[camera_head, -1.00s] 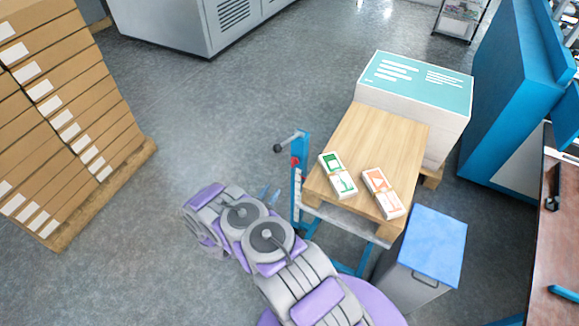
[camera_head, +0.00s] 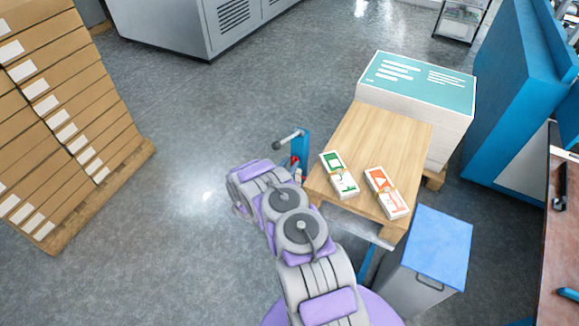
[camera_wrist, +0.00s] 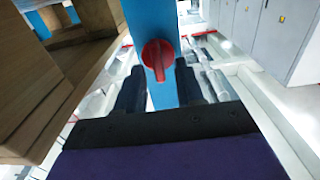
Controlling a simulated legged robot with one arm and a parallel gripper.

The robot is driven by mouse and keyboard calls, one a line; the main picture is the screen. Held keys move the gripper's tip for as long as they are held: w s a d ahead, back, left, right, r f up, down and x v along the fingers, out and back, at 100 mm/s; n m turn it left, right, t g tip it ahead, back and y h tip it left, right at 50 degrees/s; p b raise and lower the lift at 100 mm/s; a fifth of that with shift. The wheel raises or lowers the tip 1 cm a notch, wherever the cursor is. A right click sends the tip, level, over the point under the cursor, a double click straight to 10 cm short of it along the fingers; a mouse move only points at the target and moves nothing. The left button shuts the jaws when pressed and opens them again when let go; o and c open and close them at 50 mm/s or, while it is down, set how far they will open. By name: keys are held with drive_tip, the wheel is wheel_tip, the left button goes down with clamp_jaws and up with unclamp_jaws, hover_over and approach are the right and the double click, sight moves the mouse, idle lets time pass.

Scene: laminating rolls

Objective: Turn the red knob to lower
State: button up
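The red knob (camera_wrist: 158,56) sits on a blue post (camera_wrist: 150,20) in the wrist view, with its narrow grip upright. In the head view, the red knob (camera_head: 295,160) shows as a small red spot on the post (camera_head: 303,143), partly behind my arm. My gripper (camera_wrist: 161,68) is open, with one dark finger on each side of the post in the wrist view. The knob's lower end appears just ahead of or between the fingertips. I see no contact, and the exact depth is unclear. The gripper is hidden behind my arm in the head view.
A wooden tabletop (camera_head: 375,150) with two card packs stands right of the post. A lever with a dark ball end (camera_head: 277,145) sticks out left from the post top. A grey bin with a blue lid (camera_head: 440,245) is at lower right.

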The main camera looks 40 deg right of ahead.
drive_tip(key=shift+c, duration=0.5)
clamp_jaws()
